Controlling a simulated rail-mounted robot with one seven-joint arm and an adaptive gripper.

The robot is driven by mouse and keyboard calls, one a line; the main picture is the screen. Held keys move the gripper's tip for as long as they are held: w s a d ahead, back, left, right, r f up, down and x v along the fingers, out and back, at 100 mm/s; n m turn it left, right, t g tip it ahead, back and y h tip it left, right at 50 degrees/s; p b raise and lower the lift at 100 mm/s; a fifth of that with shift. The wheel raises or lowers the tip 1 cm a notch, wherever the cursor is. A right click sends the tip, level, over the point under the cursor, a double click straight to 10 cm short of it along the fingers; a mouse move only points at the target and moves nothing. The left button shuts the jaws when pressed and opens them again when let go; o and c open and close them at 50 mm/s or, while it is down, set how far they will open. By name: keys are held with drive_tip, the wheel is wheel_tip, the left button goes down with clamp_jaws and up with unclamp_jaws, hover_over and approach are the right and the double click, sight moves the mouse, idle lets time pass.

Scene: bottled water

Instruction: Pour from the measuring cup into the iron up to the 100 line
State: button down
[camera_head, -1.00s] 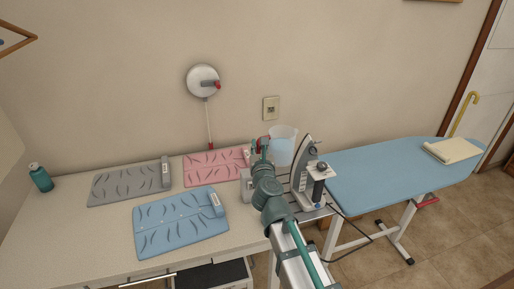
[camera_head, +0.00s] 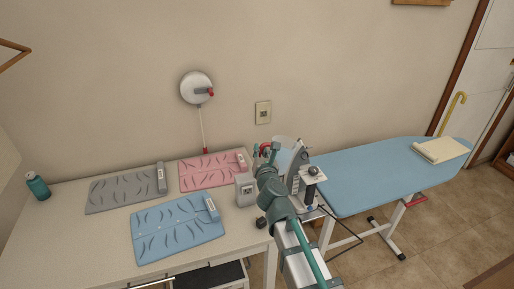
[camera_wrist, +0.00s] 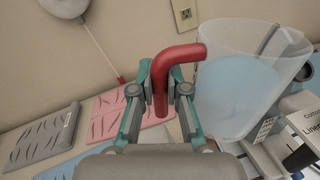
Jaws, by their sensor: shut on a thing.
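The measuring cup (camera_wrist: 238,90) is translucent, with a red handle and pale blue liquid in it. My gripper (camera_wrist: 161,80) is shut on the red handle, one finger on each side. The cup leans to the right in the wrist view. In the head view the cup (camera_head: 285,150) is partly hidden behind my arm and the iron. The iron (camera_head: 296,172) stands upright, right of my gripper (camera_head: 263,152), close to the cup. In the wrist view a part with "Cotton" and "Linen" labels (camera_wrist: 302,140) shows below the cup. The 100 line cannot be made out.
Grey (camera_head: 125,187), pink (camera_head: 208,172) and blue (camera_head: 178,228) mats lie on the white table (camera_head: 75,235). A teal bottle (camera_head: 37,186) stands at the left. A small grey box (camera_head: 245,189) stands near my arm. The blue ironing board (camera_head: 375,175) extends right with a folded cloth (camera_head: 441,150).

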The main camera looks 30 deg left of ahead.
sight(269, 146)
drive_tip(key=shift+w+d+r+m+g+p, duration=0.15)
drive_tip(key=shift+w+d+m+p, duration=0.2)
drive_tip(key=shift+p, duration=0.35)
drive_tip(key=shift+w+d+m+g+p, duration=0.2)
drive_tip(key=shift+w+m+p, duration=0.25)
drive_tip(key=shift+p, duration=0.2)
drive_tip(key=shift+w+d+m+p, duration=0.3)
drive_tip(key=shift+m+p, duration=0.1)
drive_tip(key=shift+p, duration=0.25)
drive_tip(key=shift+f, duration=0.2)
drive_tip(key=shift+w+d+r+m+p, duration=0.15)
drive_tip(key=shift+r+m+p, duration=0.55)
drive_tip(key=shift+p, duration=1.3)
idle(3.8)
